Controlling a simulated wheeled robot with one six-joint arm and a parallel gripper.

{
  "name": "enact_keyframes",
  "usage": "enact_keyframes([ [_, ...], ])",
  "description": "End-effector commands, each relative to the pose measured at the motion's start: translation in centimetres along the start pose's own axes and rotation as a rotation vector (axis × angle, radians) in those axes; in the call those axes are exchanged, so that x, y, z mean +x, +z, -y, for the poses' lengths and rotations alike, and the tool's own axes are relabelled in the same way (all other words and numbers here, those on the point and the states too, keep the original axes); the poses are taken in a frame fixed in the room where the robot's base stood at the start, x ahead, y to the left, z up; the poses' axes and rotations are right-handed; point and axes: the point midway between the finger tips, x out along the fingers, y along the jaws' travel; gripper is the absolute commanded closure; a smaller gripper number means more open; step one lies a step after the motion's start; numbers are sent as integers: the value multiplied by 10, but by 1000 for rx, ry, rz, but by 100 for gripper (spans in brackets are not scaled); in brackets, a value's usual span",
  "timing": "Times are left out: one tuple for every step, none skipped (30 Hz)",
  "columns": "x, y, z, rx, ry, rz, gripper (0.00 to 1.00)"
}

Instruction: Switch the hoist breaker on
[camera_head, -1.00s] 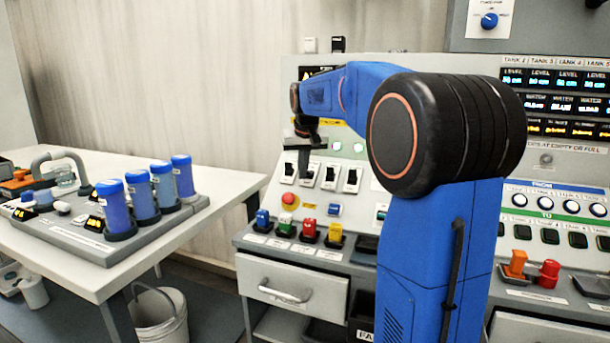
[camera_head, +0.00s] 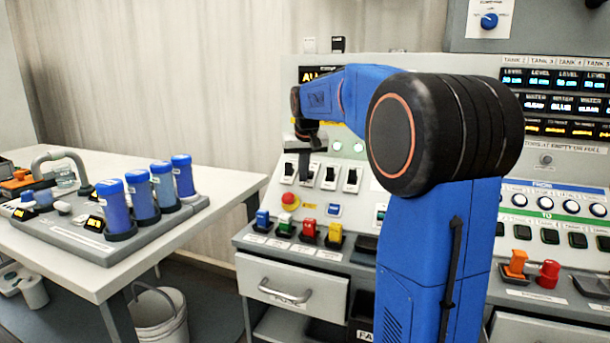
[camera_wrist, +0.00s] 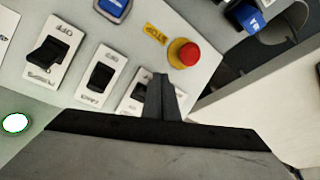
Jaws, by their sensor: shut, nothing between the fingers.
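A row of black breaker rockers on white plates sits on the grey panel. In the head view the leftmost breaker (camera_head: 288,172) is left of my gripper (camera_head: 304,178), which partly hides the second; two more breakers (camera_head: 329,177) stand to the right. In the wrist view my gripper (camera_wrist: 161,78) is shut and empty, its fingers overlapping the breaker (camera_wrist: 138,98) nearest the red stop button. The middle breaker (camera_wrist: 100,77) and the left one (camera_wrist: 48,54) show clear of the fingers. Labels read OFF in part; I cannot read which is the hoist breaker. Contact cannot be told.
The red stop button (camera_head: 289,199) and a blue switch (camera_head: 334,210) lie just below the breakers; the stop button also shows close to my fingers in the wrist view (camera_wrist: 183,53). Coloured handles (camera_head: 308,229) stand on the ledge below. A table (camera_head: 225,187) with blue cylinders is at left.

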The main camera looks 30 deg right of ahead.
Motion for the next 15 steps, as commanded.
enact_keyframes([
  [0, -1, -1, 0, 0, 0, 100],
  [0, -2, -1, 0, 0, 0, 100],
  [0, -2, -1, 0, 0, 0, 100],
  [0, -3, -2, 0, 0, 0, 100],
  [0, -4, -2, 1, 0, 0, 100],
  [0, -4, -2, 1, 0, 0, 100],
  [0, -5, -3, 1, 0, 0, 100],
  [0, -5, -3, 1, 0, 0, 100],
  [0, -6, -3, 1, 0, 0, 100],
  [0, -7, -4, 1, 0, 0, 100],
  [0, -7, -4, 1, 0, 0, 100],
  [1, -8, -4, 1, 0, -1, 100],
  [1, -8, -5, 1, 0, -1, 100],
  [1, -9, -5, 1, 0, -1, 100],
  [1, -10, -5, 1, 1, -1, 100],
])
